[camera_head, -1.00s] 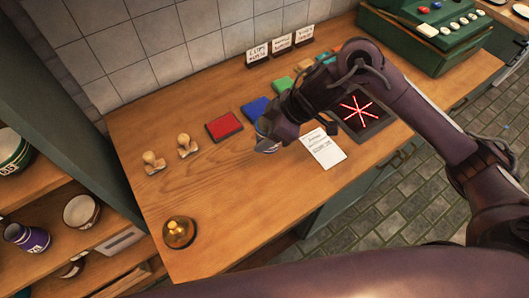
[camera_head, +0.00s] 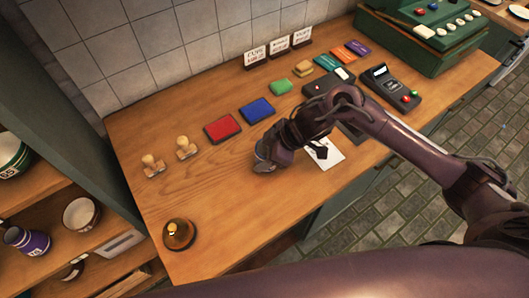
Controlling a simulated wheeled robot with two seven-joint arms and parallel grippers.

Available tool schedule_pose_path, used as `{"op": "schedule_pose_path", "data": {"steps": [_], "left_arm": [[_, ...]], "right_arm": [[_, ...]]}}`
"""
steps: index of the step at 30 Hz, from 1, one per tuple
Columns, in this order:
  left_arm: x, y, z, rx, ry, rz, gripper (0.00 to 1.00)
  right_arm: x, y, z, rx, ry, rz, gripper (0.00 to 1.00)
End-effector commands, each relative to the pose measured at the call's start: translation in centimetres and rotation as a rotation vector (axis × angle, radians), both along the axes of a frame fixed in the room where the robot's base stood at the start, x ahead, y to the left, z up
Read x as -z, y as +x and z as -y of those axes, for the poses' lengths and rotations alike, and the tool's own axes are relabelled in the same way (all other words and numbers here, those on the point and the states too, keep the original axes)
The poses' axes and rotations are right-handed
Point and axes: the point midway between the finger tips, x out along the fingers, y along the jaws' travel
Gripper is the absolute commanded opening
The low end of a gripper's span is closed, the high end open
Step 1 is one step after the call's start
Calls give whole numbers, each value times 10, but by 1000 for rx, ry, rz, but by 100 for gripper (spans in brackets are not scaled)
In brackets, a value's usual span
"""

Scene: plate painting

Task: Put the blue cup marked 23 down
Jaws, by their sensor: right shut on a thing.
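My right gripper (camera_head: 266,160) reaches in from the right and is low over the wooden counter (camera_head: 235,190), in front of the blue ink pad. It is shut on the blue cup (camera_head: 262,150), of which only a small bluish bit shows at the fingers. The rest of the cup and its number are hidden by the gripper. I cannot tell whether the cup touches the counter. My left gripper is not in view.
A white paper (camera_head: 328,156) lies right of the gripper. Red (camera_head: 222,127) and blue (camera_head: 257,110) ink pads and two stamps (camera_head: 187,147) lie behind and left. A brass bell (camera_head: 179,234) stands at front left. The counter between bell and gripper is clear. Shelves (camera_head: 85,240) hold cups.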

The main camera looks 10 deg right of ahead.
Motion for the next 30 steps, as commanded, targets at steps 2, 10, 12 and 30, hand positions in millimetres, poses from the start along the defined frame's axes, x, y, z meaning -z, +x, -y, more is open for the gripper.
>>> {"op": "schedule_pose_path", "data": {"steps": [2,10,12,30], "left_arm": [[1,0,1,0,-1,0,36],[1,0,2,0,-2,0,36],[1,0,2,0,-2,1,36],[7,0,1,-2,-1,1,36]], "right_arm": [[3,0,0,0,1,-1,57],[2,0,0,0,0,-2,77],[2,0,0,0,0,-2,77],[-70,-17,43,1,-3,4,77]]}}
